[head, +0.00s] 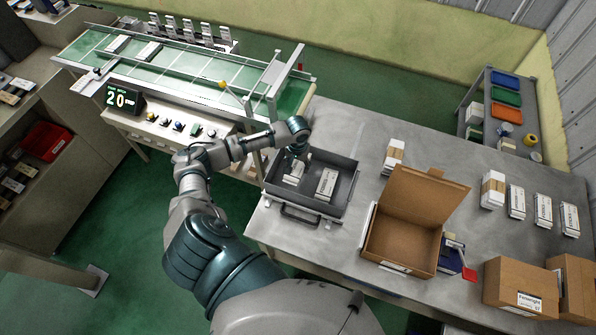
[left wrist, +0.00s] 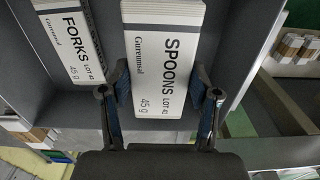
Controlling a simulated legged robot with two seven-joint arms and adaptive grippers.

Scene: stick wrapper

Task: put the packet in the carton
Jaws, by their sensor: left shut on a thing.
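The white packet marked SPOONS (left wrist: 166,60) is between the fingers of my left gripper (left wrist: 164,105), which is shut on it. In the head view the left gripper (head: 297,153) reaches down into a grey tray (head: 307,210), at the upper end of that packet (head: 292,174). A second packet (head: 327,184) lies beside it in the tray; in the left wrist view a packet marked FORKS (left wrist: 72,40) lies to the left. The open brown carton (head: 405,235) stands to the right of the tray, its lid raised at the back. My right gripper is not in view.
A white-and-brown bundle (head: 393,155) stands between tray and carton at the back. Several packets (head: 543,212) stand at the right, with closed cartons (head: 520,287) at the front right. A green conveyor (head: 185,65) runs behind left. Bare table (head: 345,235) separates tray and carton.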

